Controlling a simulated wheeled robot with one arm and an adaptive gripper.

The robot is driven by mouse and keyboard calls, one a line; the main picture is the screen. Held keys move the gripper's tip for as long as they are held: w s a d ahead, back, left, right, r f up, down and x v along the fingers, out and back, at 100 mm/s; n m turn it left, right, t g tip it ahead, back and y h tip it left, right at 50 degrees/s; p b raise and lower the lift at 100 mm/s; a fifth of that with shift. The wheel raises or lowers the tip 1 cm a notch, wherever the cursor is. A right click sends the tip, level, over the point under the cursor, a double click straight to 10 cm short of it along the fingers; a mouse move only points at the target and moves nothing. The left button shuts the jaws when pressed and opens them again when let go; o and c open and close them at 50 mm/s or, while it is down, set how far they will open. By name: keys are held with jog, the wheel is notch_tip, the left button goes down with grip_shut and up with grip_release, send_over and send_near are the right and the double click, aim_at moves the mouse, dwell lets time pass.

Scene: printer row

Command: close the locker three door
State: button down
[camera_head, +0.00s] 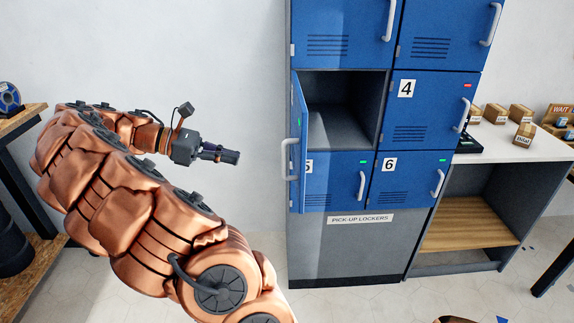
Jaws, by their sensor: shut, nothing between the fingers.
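The blue locker bank stands right of centre. One compartment (338,110) above locker 5 and left of locker 4 is open, and its grey inside looks empty. Its blue door (301,140) is swung out on the left side and seen nearly edge-on, so its number is hidden. The door's light handle (287,158) shows at the door's left. My gripper (238,157) is shut and empty, left of the open door and apart from it, pointing right.
Locker 4 (428,115) and locker 6 (408,180) are shut. A white-topped counter (510,152) with small boxes stands at the right. A wooden shelf (20,122) with a spool is at the far left. Bare wall and open floor lie between.

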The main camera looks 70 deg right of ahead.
jog(key=p, duration=0.2)
send_near(300, 167)
jog(key=x, duration=0.7)
jog(key=shift+w+d+f, duration=0.25)
jog(key=shift+d+f, duration=0.1)
jog(key=shift+d, duration=0.05)
